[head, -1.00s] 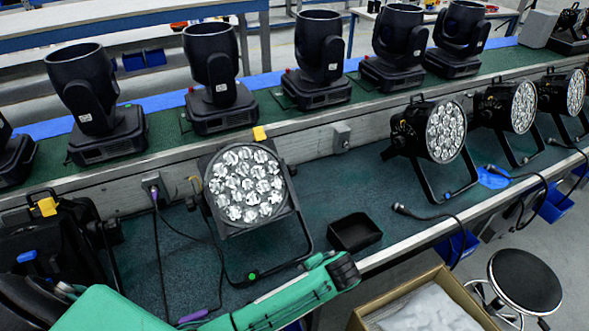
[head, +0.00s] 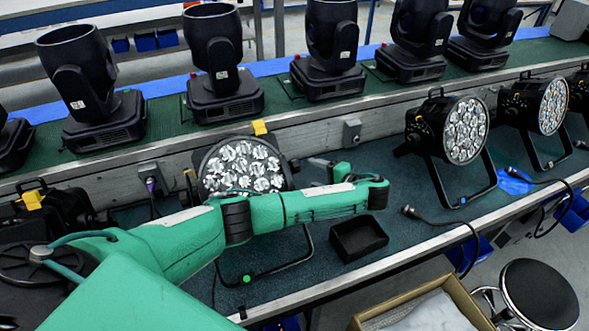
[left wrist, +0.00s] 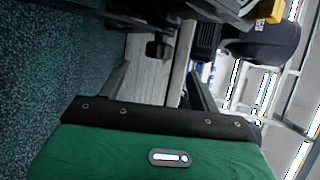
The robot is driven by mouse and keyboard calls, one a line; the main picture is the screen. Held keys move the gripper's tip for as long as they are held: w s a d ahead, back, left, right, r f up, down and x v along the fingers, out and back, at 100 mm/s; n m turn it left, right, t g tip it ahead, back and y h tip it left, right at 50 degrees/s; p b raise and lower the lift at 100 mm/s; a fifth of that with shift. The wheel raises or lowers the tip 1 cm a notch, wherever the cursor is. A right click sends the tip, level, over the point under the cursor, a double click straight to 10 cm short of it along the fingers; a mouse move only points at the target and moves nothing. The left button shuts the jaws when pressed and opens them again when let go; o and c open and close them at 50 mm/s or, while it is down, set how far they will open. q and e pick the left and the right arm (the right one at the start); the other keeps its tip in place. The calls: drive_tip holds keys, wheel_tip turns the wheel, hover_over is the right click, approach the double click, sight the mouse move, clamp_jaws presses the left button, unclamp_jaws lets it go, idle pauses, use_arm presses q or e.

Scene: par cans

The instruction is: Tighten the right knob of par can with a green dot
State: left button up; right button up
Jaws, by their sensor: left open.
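The par can with the green dot (head: 242,168) stands on the bench at centre left, its lamp face partly hidden behind my left arm. The green dot (head: 246,279) shows on its floor bracket. Its right knob (head: 294,165) is a small dark shape beside the housing. My left gripper (head: 314,168) is just right of that knob, pointing left at it, and is open. In the left wrist view the fingers (left wrist: 160,82) are apart, and a dark knob-like part (left wrist: 159,47) lies ahead between them, with no clear contact. My right gripper is not in view.
A black tray (head: 358,238) lies on the bench below my forearm. Another par can (head: 448,130) stands to the right. A grey rail (head: 350,145) runs behind, with moving-head lights (head: 222,65) beyond it. A cardboard box (head: 425,305) and stool (head: 540,292) are in front.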

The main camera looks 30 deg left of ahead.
sight(299, 168)
use_arm(q)
drive_tip(key=p+x, duration=0.2)
drive_tip(key=x, duration=0.7)
drive_tip(key=shift+a, duration=0.25)
drive_tip(key=shift+w+a+f, duration=0.2)
drive_tip(key=shift+a+f, duration=0.1)
drive_tip(key=shift+a, duration=0.1)
drive_tip(key=c, duration=1)
